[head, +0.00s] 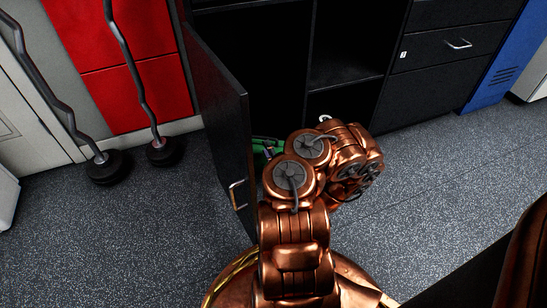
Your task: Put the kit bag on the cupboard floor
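The black cupboard (345,68) stands open at the top of the head view, with dark inner compartments. Its open door (222,110) swings out toward me, left of my arm. A small green patch (262,144) shows between the door and my arm, low at the cupboard opening. It may be part of the kit bag; the rest is hidden behind my arm links. My gripper is mostly or wholly hidden by the arm near the green patch. I cannot tell whether it holds the green thing.
Drawers (448,43) adjoin the cupboard on the right, then a blue locker (507,68). Red lockers (135,85) and bent bars (135,75) with dark weights stand at the left.

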